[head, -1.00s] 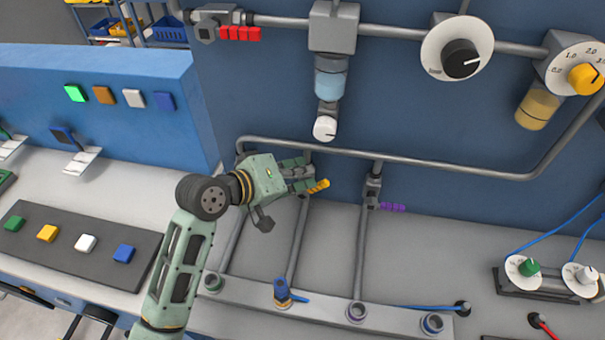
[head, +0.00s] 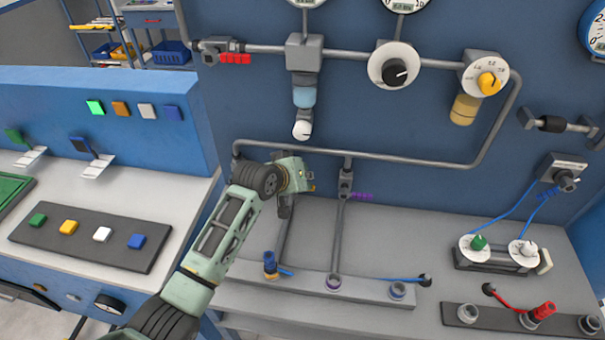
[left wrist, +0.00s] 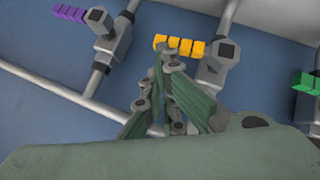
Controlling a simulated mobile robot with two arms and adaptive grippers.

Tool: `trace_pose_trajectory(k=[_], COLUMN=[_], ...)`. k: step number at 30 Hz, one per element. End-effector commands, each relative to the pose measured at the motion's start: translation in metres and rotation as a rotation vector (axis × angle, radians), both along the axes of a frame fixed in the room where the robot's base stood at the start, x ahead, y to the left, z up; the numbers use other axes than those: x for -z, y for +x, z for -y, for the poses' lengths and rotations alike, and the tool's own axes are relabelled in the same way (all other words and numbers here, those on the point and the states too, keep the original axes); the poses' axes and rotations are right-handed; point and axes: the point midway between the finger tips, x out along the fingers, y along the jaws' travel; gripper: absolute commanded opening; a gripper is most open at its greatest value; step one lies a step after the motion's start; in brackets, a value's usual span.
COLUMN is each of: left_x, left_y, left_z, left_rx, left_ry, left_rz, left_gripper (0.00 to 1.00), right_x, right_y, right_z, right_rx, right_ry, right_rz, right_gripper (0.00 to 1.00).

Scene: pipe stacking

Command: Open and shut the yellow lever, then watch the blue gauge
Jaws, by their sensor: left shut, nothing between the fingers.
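The yellow lever (left wrist: 180,46) shows in the left wrist view, sticking out sideways from its grey valve (left wrist: 215,62). In the head view it is mostly hidden behind my left gripper (head: 306,176). My left gripper is shut and empty. Its fingertips (left wrist: 168,58) are right by the lever in the wrist view; I cannot tell whether they touch it. The blue gauge (head: 597,30), a white dial with a blue rim, is at the top right of the head view, cut off by the edge. My right gripper is out of view.
A purple lever (head: 362,196) sits on the pipe to the right, and a red lever (head: 235,58) is at upper left. A green lever (left wrist: 306,81) shows at the wrist view's right edge. Dials (head: 394,66) and pipes (head: 400,158) cover the blue wall. The grey bench right of the arm has clear patches.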

Motion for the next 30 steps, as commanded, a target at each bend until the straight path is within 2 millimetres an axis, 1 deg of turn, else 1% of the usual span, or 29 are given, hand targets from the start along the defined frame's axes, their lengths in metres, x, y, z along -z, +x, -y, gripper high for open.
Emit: trace_pose_trajectory(k=[8,24,30], left_x=[0.0048,0.0059,-0.0003], left_y=[-0.0009,-0.0012,-0.0072], left_z=[0.0041,0.0048,0.0003], left_rx=[-0.001,-0.002,0.000], left_ry=[-0.001,-0.001,-0.002], left_rz=[0.000,0.000,0.001], left_gripper=[0.00,0.00,0.00], right_x=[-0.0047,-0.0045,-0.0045], right_y=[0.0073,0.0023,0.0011], right_z=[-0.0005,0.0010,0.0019], right_rx=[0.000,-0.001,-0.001], right_ry=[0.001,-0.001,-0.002], right_rz=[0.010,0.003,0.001], right_gripper=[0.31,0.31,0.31])
